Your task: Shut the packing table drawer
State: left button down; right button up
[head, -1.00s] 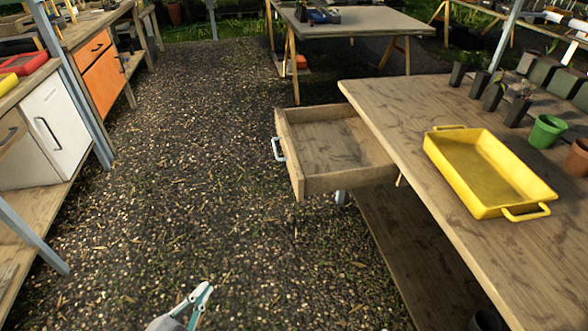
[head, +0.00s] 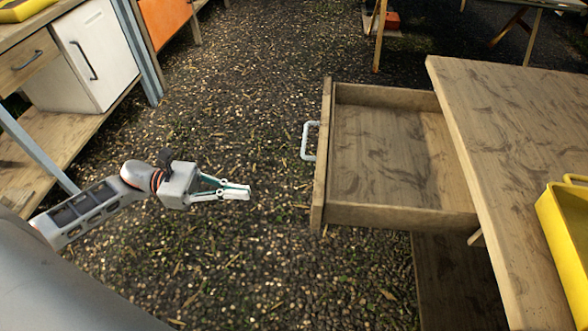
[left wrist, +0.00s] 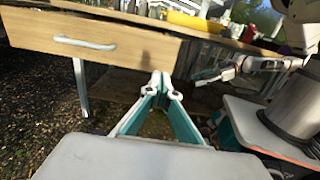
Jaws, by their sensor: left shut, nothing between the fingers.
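The packing table drawer (head: 385,160) is wooden, empty and pulled well out from the table (head: 510,150) on the right in the head view. Its pale handle (head: 310,140) is on the front panel, facing left. My left gripper (head: 240,191) is shut and empty. It is to the left of the drawer front, apart from it, and points right. In the left wrist view the drawer front (left wrist: 120,45) with its handle (left wrist: 86,43) shows at the upper left, beyond the closed fingertips (left wrist: 160,82). My right gripper is not clearly in the head view.
A yellow tray (head: 568,230) stands on the table top at the right edge. A bench with a white cabinet door (head: 95,55) and a blue-grey post (head: 137,50) is at the left. Open gravel (head: 240,110) lies between bench and drawer.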

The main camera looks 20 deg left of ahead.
pick_arm(q)
jog(key=p+x, duration=0.1)
jog(key=x, duration=1.2)
jog(key=shift+d+p, duration=0.3)
jog(key=shift+p, duration=0.05)
pick_arm(e)
jog(key=shift+s+d+f, duration=0.15)
jog(key=shift+s, duration=0.2)
jog(key=shift+s+d+f, duration=0.15)
jog(key=shift+s, duration=0.2)
